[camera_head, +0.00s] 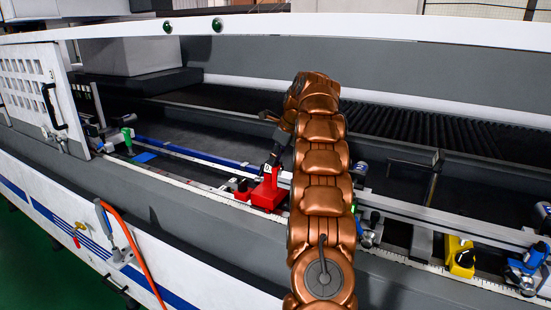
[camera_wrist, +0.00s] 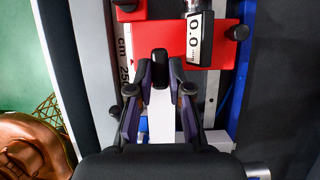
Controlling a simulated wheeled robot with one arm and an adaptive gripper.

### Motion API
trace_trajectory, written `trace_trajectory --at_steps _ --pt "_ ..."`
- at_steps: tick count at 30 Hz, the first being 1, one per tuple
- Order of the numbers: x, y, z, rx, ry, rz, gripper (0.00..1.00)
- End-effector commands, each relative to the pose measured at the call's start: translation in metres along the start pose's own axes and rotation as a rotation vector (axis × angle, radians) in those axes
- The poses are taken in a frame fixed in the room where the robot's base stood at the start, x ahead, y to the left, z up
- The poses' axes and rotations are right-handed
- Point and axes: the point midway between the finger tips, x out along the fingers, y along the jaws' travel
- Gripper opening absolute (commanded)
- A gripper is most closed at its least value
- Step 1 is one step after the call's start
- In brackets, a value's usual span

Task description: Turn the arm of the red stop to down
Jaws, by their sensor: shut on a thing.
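The red stop (camera_head: 266,194) sits on the rail of the machine, just left of my arm in the head view. In the wrist view its red body (camera_wrist: 222,45) fills the top middle. A black knob-like piece (camera_wrist: 160,62) stands at its near edge, between my fingertips. My gripper (camera_wrist: 160,74) is closed on this piece. In the head view my gripper (camera_head: 275,160) reaches the stop from above. The stop's arm is largely hidden by my fingers, and I cannot tell its exact angle.
A display reading 0.0 (camera_wrist: 200,38) and a black knob (camera_wrist: 238,33) are on the stop. A green-handled stop (camera_head: 127,136) stands left, a yellow block (camera_head: 460,256) right. A white beam (camera_head: 120,30) crosses above. An orange hose (camera_head: 135,250) hangs in front.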

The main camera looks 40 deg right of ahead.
Motion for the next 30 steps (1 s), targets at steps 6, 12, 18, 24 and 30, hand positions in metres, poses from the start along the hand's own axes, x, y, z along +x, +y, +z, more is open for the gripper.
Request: trace_trajectory --at_steps 6,12,18,24,30 --pt "-0.0001 -0.0001 0.0000 0.000 0.000 0.000 0.00" --pt "-0.0002 -0.0001 0.0001 0.000 0.000 -0.001 0.00" --pt "-0.0002 -0.0001 0.0002 0.000 -0.001 -0.001 0.00" --pt "-0.0007 0.0013 0.0002 -0.005 -0.001 -0.011 0.00" --pt "0.0000 0.0046 -0.0010 -0.014 -0.002 -0.039 0.00"
